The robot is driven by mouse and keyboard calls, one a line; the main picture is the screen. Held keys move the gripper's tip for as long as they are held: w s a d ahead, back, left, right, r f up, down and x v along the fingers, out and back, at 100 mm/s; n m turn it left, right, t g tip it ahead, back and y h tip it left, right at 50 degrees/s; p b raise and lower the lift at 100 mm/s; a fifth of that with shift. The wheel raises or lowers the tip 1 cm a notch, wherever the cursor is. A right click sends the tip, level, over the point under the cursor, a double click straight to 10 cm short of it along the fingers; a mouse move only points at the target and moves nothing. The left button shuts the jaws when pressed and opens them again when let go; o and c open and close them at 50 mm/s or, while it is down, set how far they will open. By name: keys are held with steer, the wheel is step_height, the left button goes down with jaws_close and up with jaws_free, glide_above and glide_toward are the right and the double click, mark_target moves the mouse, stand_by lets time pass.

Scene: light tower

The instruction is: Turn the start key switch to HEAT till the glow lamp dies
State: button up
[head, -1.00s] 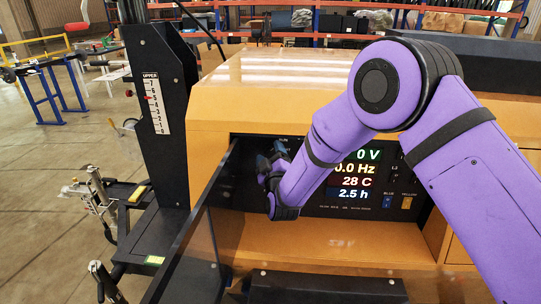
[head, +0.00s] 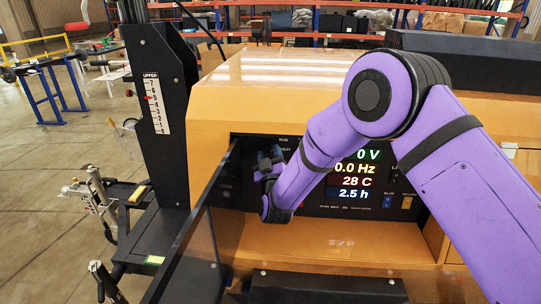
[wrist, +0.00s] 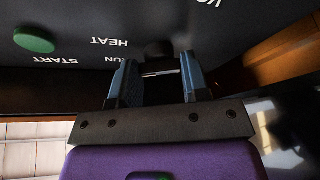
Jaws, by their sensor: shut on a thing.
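The start key switch (wrist: 156,49) shows as a dark round knob with a thin pale edge in the wrist view, under the dark panel lettering. The words START, HEAT and RUN appear upside down around it. My gripper (wrist: 160,80) has its two blue-grey fingers on either side of the switch's grip, shut on it. In the head view my gripper (head: 268,162) is at the left part of the control panel (head: 325,211), and it hides the switch there. Which label the key points to cannot be told. I cannot make out the glow lamp.
A green round button (wrist: 34,40) is near START in the wrist view. The panel display (head: 357,174) reads 0 V, 0.0 Hz, 28 C and 2.5 h. An open dark cover (head: 196,240) stands close left of my gripper. A black mast (head: 158,90) rises farther left.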

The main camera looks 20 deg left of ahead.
steer(key=m+t+h, duration=0.1)
steer(key=m+h, duration=0.1)
steer(key=m, duration=0.2)
steer(key=m+h, duration=0.1)
steer(key=m, duration=0.3)
steer(key=shift+a+t+h, duration=0.15)
steer(key=shift+t+h, duration=0.25)
steer(key=o, duration=0.9)
steer(key=v, duration=1.1)
steer(key=shift+a, duration=0.1)
